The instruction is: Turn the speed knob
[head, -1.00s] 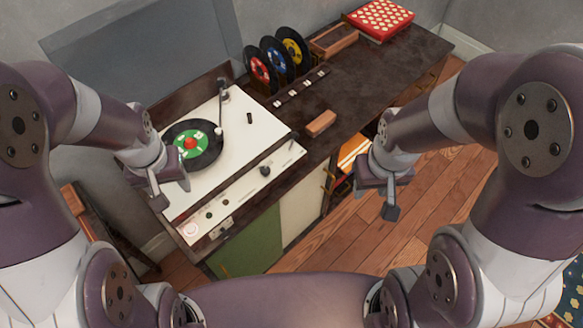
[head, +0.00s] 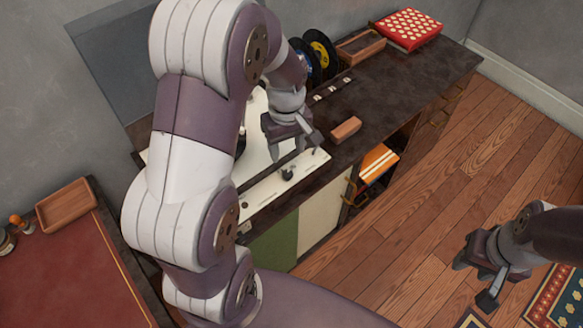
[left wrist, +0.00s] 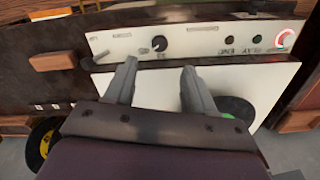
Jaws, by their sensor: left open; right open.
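The record player's white top (head: 258,140) is largely hidden behind my left arm in the head view. A small black knob (head: 287,173) sits on its front control strip. In the left wrist view the knob (left wrist: 160,43) is beyond and roughly between my fingertips, with small, hard-to-read marks beside it. My left gripper (head: 295,152) is open and empty above the deck, close to the knob but apart from it; its two fingers (left wrist: 158,68) show spread in the wrist view. My right gripper (head: 473,280) is open and empty, over the floor at the lower right.
A brown block (head: 346,129) lies on the cabinet right of the player. Upright records (head: 320,50), a wooden tray (head: 361,46) and a red patterned box (head: 409,29) stand farther back. A red-topped table (head: 65,265) is at the left. A round dial (left wrist: 285,38) shows on the control strip.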

